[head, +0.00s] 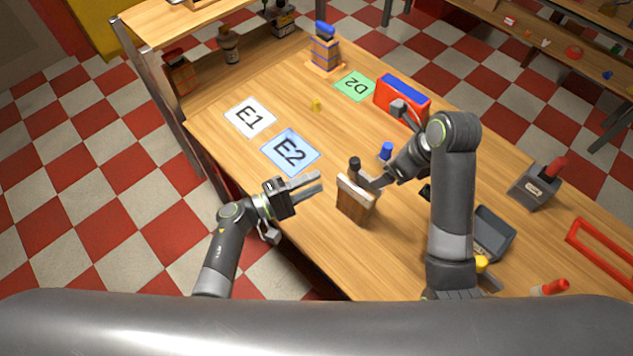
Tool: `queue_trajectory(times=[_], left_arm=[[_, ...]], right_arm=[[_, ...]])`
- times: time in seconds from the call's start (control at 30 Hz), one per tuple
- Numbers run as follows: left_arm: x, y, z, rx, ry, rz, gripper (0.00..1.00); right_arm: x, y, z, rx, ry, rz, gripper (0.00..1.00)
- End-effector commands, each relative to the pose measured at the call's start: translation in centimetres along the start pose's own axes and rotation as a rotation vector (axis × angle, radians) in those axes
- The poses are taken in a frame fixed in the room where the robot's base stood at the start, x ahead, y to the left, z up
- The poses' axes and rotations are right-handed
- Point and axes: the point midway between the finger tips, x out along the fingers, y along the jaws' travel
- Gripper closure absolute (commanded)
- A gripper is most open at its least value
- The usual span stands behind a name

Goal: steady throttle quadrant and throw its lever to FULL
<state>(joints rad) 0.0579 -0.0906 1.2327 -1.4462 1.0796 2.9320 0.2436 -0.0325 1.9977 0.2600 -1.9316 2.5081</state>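A wooden block-like unit with a pale top edge (355,205) stands upright near the table's front edge; it appears to be the throttle quadrant. Its lever has a dark knob (354,163) rising above the top. My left gripper (316,183) is to the left of the unit, fingers apart and empty, pointing toward it with a gap between. My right gripper (368,183) is at the unit's upper right, close beside the lever. Its fingertips are small and partly hidden, so I cannot tell whether they touch or grip the lever. No lever markings are readable.
A grey box with a red handle (535,188) and a dark tray (494,234) stand to the right. A blue piece (386,150) and a red-and-blue box (402,99) lie behind my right arm. Cards E1 (238,107), E2 (277,165) and D2 (355,97) lie flat.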

Motion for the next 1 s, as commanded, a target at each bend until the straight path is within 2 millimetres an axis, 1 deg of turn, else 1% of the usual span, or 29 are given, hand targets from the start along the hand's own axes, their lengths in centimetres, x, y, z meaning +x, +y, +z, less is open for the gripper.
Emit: queue_trajectory(times=[0.17, 0.27, 0.4, 0.7, 0.9, 1.0], left_arm=[[0.1, 0.1, 0.1, -0.008, -0.008, -0.001, 0.64], [0.1, 0.1, 0.1, -0.008, -0.007, -0.001, 0.64], [0.1, 0.1, 0.1, -0.007, -0.007, -0.001, 0.64], [0.1, 0.1, 0.1, -0.007, -0.006, -0.001, 0.64], [0.1, 0.1, 0.1, -0.007, -0.006, -0.001, 0.64], [0.1, 0.1, 0.1, -0.007, -0.006, -0.001, 0.64]], right_arm=[[1.4, 0.1, 0.0, 0.003, 0.001, 0.005, 0.19], [3.1, 0.1, -0.1, 0.002, 0.003, 0.005, 0.19], [5.9, 0.2, -0.1, 0.002, 0.003, 0.006, 0.19], [11.5, 0.1, -0.1, 0.001, 0.003, 0.003, 0.19], [14.6, 0.1, 0.0, 0.000, 0.002, 0.002, 0.19], [15.8, 0.0, 0.0, -0.001, 0.002, 0.002, 0.19]])
